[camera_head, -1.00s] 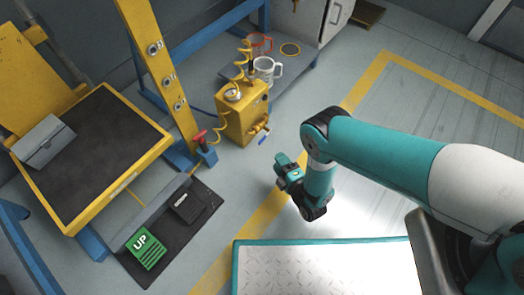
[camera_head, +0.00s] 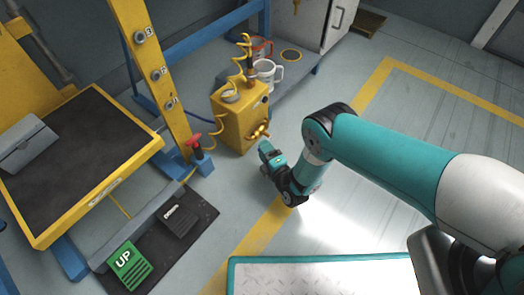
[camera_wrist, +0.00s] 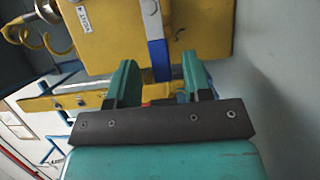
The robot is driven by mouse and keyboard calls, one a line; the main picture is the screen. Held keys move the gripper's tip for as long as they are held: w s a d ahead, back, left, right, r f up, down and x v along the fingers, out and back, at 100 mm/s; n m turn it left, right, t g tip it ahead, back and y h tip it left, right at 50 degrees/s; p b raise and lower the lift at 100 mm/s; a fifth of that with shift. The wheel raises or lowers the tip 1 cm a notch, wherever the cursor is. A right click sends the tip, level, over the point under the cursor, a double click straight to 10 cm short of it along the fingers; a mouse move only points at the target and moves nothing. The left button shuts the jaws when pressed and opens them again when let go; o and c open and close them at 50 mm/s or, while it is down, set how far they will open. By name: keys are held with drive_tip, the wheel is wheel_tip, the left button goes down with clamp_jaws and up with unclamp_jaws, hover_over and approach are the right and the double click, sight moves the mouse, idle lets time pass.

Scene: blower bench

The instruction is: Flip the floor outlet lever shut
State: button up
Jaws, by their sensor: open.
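The yellow blower box (camera_head: 232,120) stands on the floor in the head view, with brass outlet fittings (camera_head: 262,131) low on its front right side. It fills the top of the wrist view (camera_wrist: 205,25). A blue lever (camera_wrist: 157,50) hangs down from a metal fitting (camera_wrist: 149,8) in the wrist view. Its lower end lies between my gripper's (camera_wrist: 160,64) two teal fingers, with a gap visible on each side. My gripper (camera_head: 266,151) is open, just in front of the outlet in the head view. The lever is not visible there.
A red-handled part on a blue block (camera_head: 203,163) stands left of the box. White (camera_head: 264,72) and red (camera_head: 262,47) mugs sit on a low shelf behind. A black mat with a green UP pedal (camera_head: 130,266) lies at left. Floor to the right is clear.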

drive_tip(key=shift+b+x, duration=0.5)
drive_tip(key=shift+x, duration=0.6)
clamp_jaws()
